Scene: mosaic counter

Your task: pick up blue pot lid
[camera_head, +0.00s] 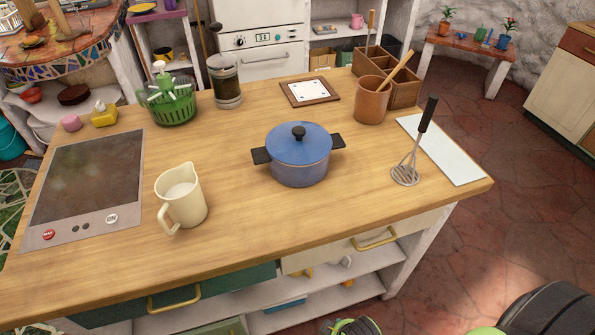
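The blue pot lid (315,146) sits on top of the blue pot (300,174), near the middle of the wooden counter. The lid has a round black knob (298,132) at its centre. The pot stands upright, with a dark handle on its left and another on its right. The lid's top is uncovered and nothing touches it. Neither of my grippers can be made out in this view. Dark and green parts that look like my own arm show only at the bottom edge and bottom right corner.
A cream jug (183,199) stands left of the pot. A black-handled masher (407,172) and a white board (443,150) are to the right. Behind are a brown crock (371,104) and a framed tile (310,91). The counter (300,225) in front is clear.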

